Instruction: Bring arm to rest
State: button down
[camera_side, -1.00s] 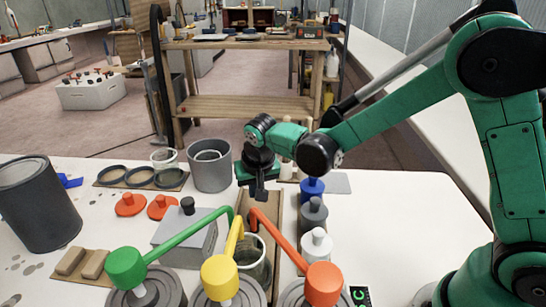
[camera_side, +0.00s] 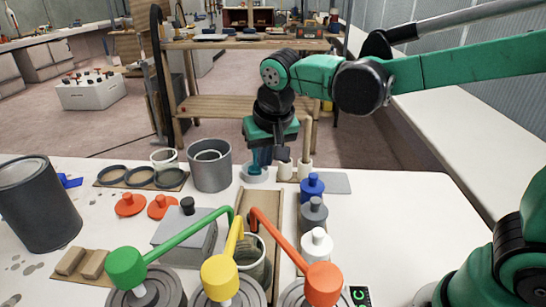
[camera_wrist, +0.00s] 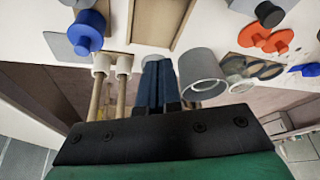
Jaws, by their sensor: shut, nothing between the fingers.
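My gripper (camera_side: 261,166) hangs fingers-down over the back edge of the white table, beside the grey pot. Its two dark fingers are together and empty, as the wrist view (camera_wrist: 158,62) shows. The green arm stretches in from the right, above the table. In the side view, a low grey round piece (camera_side: 255,174) sits by the fingertips; I cannot tell whether they touch it.
Two wooden-handled tools with white ends (camera_wrist: 102,64) stand close beside my gripper. The grey pot (camera_side: 210,168) is on its other side. Blue, grey and white bottles (camera_side: 312,187) line the table. Green, yellow and orange levers (camera_side: 270,232) rise in front.

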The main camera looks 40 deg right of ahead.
jog(key=s+d+n+t+y, duration=0.1)
jog(key=s+d+n+t, duration=0.2)
jog(key=s, duration=0.6)
jog(key=shift+s+d+f+n, duration=0.15)
jog(key=shift+d+f+n, duration=0.3)
jog(key=shift+d, duration=0.65)
